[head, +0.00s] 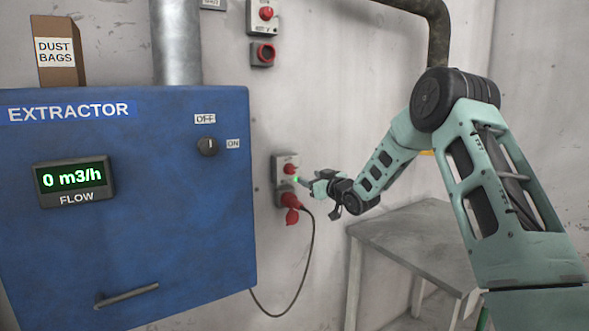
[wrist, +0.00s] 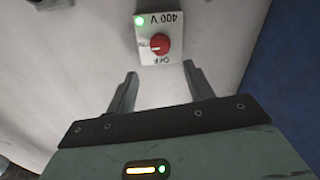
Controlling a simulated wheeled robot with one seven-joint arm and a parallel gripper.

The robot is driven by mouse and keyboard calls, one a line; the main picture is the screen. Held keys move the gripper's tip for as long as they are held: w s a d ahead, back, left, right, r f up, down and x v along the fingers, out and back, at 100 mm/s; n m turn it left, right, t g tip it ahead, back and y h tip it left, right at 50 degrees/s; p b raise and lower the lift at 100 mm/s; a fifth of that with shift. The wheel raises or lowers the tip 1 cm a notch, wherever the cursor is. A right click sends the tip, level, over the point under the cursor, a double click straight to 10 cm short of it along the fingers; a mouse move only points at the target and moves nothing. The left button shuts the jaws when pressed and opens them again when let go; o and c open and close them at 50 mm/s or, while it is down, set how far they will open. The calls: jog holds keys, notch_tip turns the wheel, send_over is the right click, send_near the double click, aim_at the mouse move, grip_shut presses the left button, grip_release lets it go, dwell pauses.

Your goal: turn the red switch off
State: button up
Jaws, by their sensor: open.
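The red switch (head: 290,168) is a red rotary knob on a grey wall box right of the blue cabinet. In the wrist view the red switch (wrist: 160,46) sits on a plate that appears upside down, marked 400 V, ON and OFF. A pale mark on the knob appears to face the ON side; a green lamp (wrist: 139,20) is lit. My gripper (head: 313,181) is just right of the box in the head view. In the wrist view my gripper (wrist: 160,72) is open and empty, its fingers pointing at the plate, apart from the knob.
A red plug (head: 291,215) with a black cable hangs below the switch box. Another red knob (head: 266,13) is higher on the wall. The blue extractor cabinet (head: 130,230) has a black dial (head: 207,146) and reads 0 m3/h. A grey table (head: 415,235) stands below my arm.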

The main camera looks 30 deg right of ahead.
aim_at(293, 171)
jog(key=w+p, duration=0.1)
jog(key=w, duration=0.2)
jog(key=w+p, duration=0.1)
jog(key=w, duration=0.2)
jog(key=w+p, duration=0.1)
jog(key=w, duration=0.3)
jog(key=shift+a, duration=0.35)
jog(key=c, duration=1)
